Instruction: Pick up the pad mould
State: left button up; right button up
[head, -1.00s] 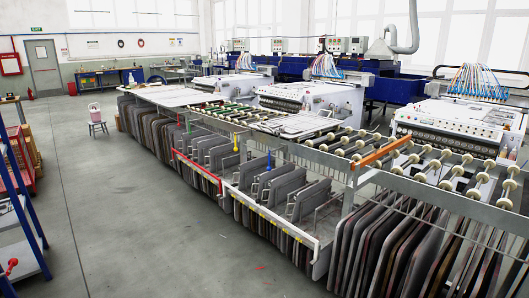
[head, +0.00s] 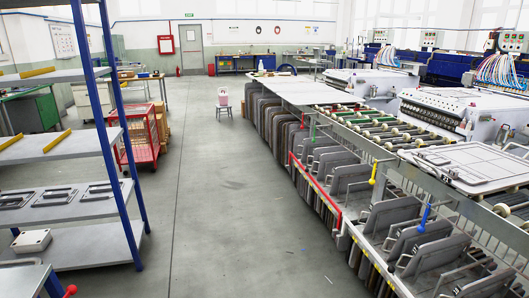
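Several flat, dark grey mould-like plates lie on the middle shelf of a blue-post rack at the left of the head view. One plate with an opening (head: 54,197) lies in the middle, another plate (head: 14,200) to its left and a third plate (head: 103,188) to its right. I cannot tell which of them, if any, is the pad mould. A pale block-like item (head: 31,240) sits on the shelf below. Neither of my grippers is in view.
The blue-post rack (head: 122,120) stands at the left, with a red wire cart (head: 136,143) behind it. A long machine line with a red rail (head: 315,190) fills the right. Grey floor (head: 225,200) lies open between.

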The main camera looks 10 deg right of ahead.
aim_at(434, 158)
jog(key=i+z, duration=0.1)
jog(key=i, duration=0.6)
jog(key=i+j+z, duration=0.1)
jog(key=i, duration=0.6)
jog(key=i+j+z, duration=0.1)
jog(key=i+j, duration=0.15)
jog(key=i, duration=0.45)
jog(key=i+z, duration=0.25)
jog(key=i, duration=0.3)
jog(key=i+j+z, duration=0.25)
jog(key=i, duration=0.25)
jog(key=i+j+z, duration=0.2)
jog(key=i, duration=0.35)
